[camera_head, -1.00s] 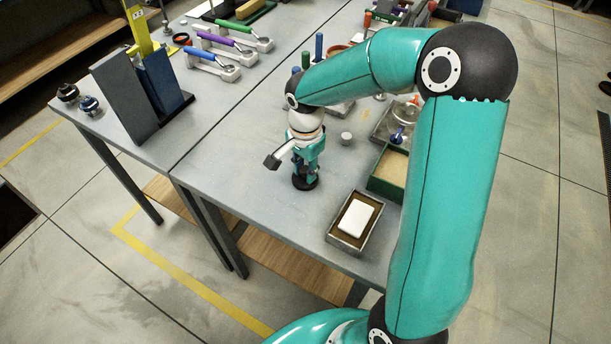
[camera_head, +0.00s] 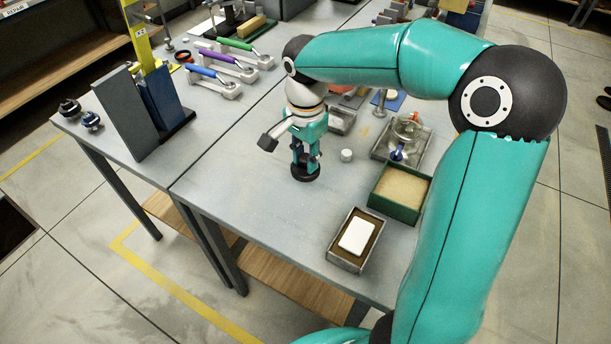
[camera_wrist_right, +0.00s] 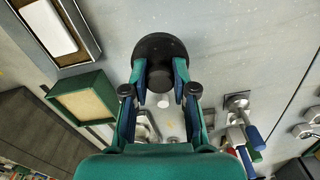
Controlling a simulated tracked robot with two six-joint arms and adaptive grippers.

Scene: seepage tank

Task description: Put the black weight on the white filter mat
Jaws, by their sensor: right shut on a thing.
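The black weight (camera_head: 306,174) is a round black disc with a raised middle, at the table side of my right gripper (camera_head: 305,158). My right gripper is shut on it. In the right wrist view the weight (camera_wrist_right: 160,47) sits between the fingertips of the gripper (camera_wrist_right: 160,75). I cannot tell whether it touches the table. The white filter mat (camera_head: 357,236) is a white rounded rectangle lying in a brown-filled metal tray (camera_head: 343,264), to the right of and nearer than the weight. The mat also shows at the top left of the right wrist view (camera_wrist_right: 48,27). My left gripper is out of view.
A green box (camera_head: 391,208) with tan fill stands behind the tray. A small white cylinder (camera_head: 346,155) is right of the gripper. A tray with a glass vessel (camera_head: 407,128) is farther back. Colored-handled tools (camera_head: 222,65) lie at the back left. Table between weight and tray is clear.

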